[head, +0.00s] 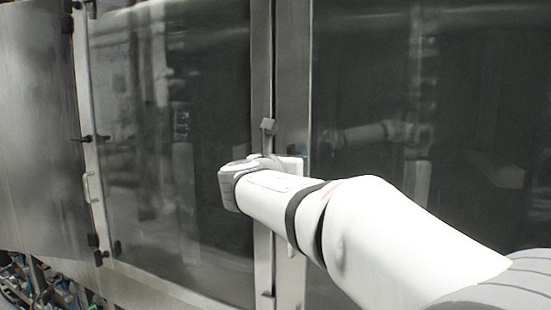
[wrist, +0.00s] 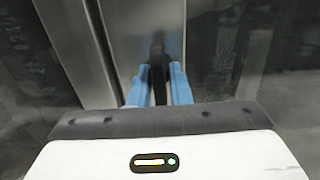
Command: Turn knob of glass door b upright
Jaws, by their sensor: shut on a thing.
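The black knob (wrist: 157,52) stands on the metal frame between two dark glass panes in the wrist view. It looks about upright in that picture. My gripper (wrist: 158,72) has its blue fingers on both sides of the knob and is shut on it. In the head view my arm reaches to the post between the left glass door (head: 185,200) and the right glass door (head: 440,90). My wrist hides the knob and the fingertips there. No label shows which pane is door b.
A white handle (head: 88,188) and dark latches are on the frame at the left. A metal panel (head: 35,120) stands far left. Pipes or cables show at bottom left.

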